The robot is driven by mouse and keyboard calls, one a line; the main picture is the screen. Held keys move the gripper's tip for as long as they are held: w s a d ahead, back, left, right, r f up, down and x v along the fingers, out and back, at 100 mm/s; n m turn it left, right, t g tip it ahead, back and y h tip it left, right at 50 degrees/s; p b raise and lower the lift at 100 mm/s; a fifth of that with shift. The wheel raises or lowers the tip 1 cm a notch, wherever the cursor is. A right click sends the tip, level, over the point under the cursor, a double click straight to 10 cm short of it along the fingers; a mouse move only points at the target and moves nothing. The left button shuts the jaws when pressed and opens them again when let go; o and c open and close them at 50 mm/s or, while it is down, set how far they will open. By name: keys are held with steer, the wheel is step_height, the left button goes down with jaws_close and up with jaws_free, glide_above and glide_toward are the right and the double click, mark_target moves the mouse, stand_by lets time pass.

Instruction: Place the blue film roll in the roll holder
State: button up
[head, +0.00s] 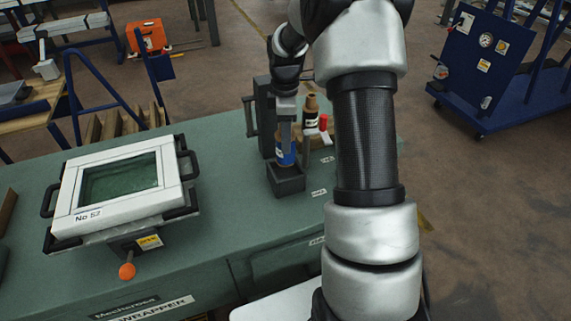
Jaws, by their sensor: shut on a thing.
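The blue film roll (285,157) is upright at the back right part of the green bench. My gripper (285,140) points down and is shut on the roll's upper part. A dark grey square box (287,183), which looks like the roll holder, is directly below the roll. The roll's lower end is at the box's open top. I cannot tell how deep it sits or whether it touches the box. The fingers partly hide the roll.
A brown-topped bottle (311,108) and a red-capped item (323,122) stand close right of my gripper. A dark upright fixture (264,115) is close left. A white-framed box (120,190) is on the bench's left. The bench (225,190) is clear between them.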

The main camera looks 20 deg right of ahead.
steer(key=shift+f+b, duration=0.4)
steer(key=shift+f, duration=2.65)
steer(key=shift+f, duration=0.15)
steer(key=o, duration=1.3)
steer(key=shift+c, duration=0.2)
